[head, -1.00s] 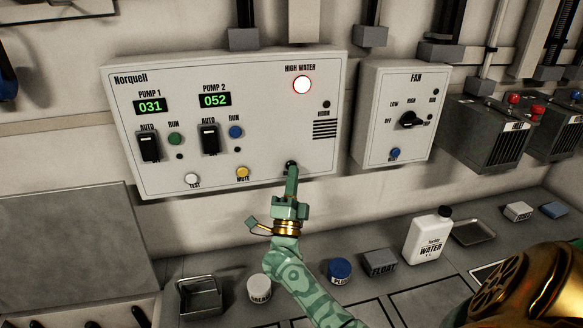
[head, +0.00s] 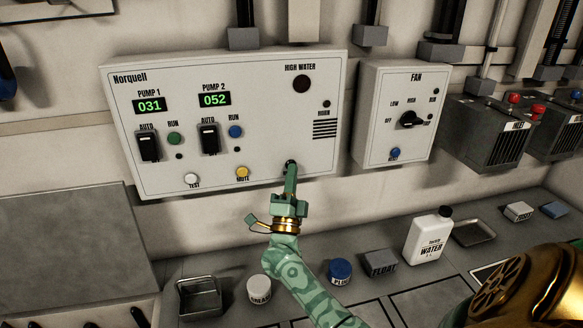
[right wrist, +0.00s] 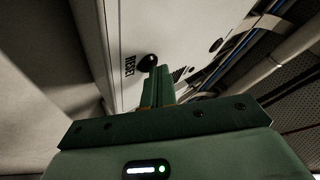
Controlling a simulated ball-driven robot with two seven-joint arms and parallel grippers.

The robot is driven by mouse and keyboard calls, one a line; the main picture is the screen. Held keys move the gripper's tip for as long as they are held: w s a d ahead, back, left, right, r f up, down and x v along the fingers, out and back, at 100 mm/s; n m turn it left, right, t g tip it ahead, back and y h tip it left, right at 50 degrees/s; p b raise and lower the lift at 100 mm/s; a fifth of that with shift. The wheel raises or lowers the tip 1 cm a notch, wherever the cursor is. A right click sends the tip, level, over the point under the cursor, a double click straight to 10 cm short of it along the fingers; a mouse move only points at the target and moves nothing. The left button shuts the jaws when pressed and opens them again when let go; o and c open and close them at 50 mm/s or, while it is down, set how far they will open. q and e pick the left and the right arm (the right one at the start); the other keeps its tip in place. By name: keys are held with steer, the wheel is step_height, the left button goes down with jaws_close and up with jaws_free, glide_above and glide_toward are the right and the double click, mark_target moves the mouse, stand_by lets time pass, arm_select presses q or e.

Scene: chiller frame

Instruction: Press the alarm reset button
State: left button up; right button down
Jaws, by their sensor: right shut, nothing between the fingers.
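The grey Norquell control panel (head: 270,120) hangs on the wall in the head view. Its black reset button (head: 291,163) is at the lower right edge, mostly behind my fingertips. In the right wrist view the button (right wrist: 149,62) shows beside the word RESET. My right gripper (head: 291,172) is shut and empty, its tips at the button; I cannot tell whether they touch it. The tips also show in the right wrist view (right wrist: 158,76). The HIGH WATER lamp (head: 302,84) is dark. My left gripper is not in view.
The yellow MUTE button (head: 242,172) and white TEST button (head: 191,179) are left of my gripper. The FAN box (head: 400,130) is to the right. Below, the bench holds a metal tray (head: 199,296), a white jar (head: 259,290), a blue-lidded jar (head: 340,270) and a water bottle (head: 428,237).

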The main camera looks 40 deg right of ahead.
stand_by(0.3)
steer(key=shift+s+a+p, duration=0.45)
steer(key=shift+s+p, duration=0.1)
steer(key=shift+s, duration=0.25)
steer(key=s+a+p, duration=0.1)
steer(key=s, duration=0.1)
steer(key=s+a+p, duration=0.1)
steer(key=s, duration=0.1)
steer(key=shift+s+a, duration=0.2)
